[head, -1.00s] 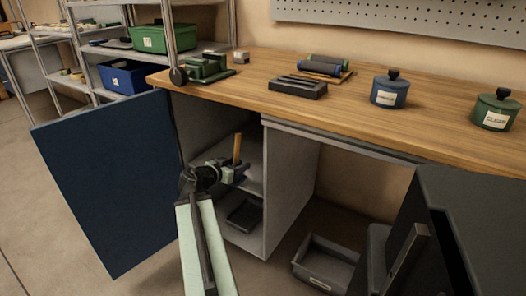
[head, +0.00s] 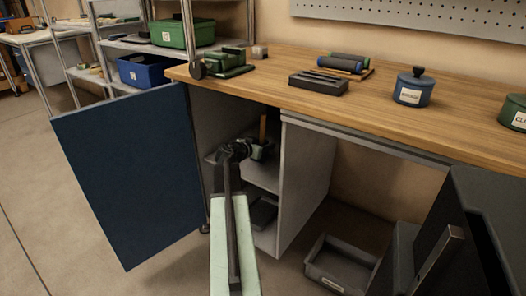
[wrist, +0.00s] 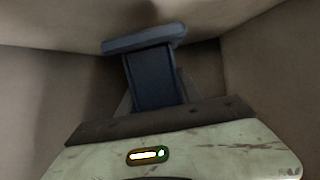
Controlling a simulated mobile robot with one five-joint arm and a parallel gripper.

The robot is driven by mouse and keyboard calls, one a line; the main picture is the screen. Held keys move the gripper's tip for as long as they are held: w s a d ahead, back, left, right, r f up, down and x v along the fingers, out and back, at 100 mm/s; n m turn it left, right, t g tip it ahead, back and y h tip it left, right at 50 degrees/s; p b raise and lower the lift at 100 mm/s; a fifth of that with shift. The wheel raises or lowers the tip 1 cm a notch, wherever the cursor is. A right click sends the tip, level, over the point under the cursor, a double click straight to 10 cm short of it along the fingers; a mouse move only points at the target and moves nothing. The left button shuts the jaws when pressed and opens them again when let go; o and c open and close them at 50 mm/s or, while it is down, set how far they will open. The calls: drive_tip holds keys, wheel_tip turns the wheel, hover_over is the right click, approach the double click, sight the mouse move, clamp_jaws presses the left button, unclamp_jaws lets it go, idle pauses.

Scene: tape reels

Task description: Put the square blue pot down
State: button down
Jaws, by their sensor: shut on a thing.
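The square blue pot (wrist: 152,78) shows in the wrist view, dark blue with a wider rim, just beyond the edge of my gripper. My gripper (head: 264,150) is shut on it inside the open cabinet under the bench. In the head view the pot is small, dark and partly hidden by my gripper. A thin wooden stick (head: 263,128) stands up at the gripper. The cabinet's middle shelf (head: 262,176) is close below. I cannot tell whether the pot touches it.
The blue cabinet door (head: 130,175) stands open at left. A grey side panel (head: 303,185) bounds the opening at right. A dark tray (head: 263,213) lies lower in the cabinet. A grey bin (head: 340,265) is on the floor. The wooden benchtop (head: 370,120) is overhead.

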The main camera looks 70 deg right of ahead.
drive_tip(key=shift+w+d, duration=0.1)
drive_tip(key=shift+d, duration=0.45)
drive_tip(key=f+b, duration=0.4)
drive_tip(key=shift+s, duration=0.2)
drive_tip(key=shift+w+a+r, duration=0.1)
drive_tip(key=shift+w+r, duration=0.1)
drive_tip(key=shift+w, duration=0.05)
drive_tip(key=shift+f, duration=0.15)
drive_tip(key=c, duration=0.8)
unclamp_jaws()
drive_tip(key=shift+r+p, duration=0.3)
drive_tip(key=shift+p, duration=0.1)
drive_tip(key=p+v, duration=0.3)
drive_tip(key=v, duration=0.9)
drive_tip(key=shift+s, duration=0.1)
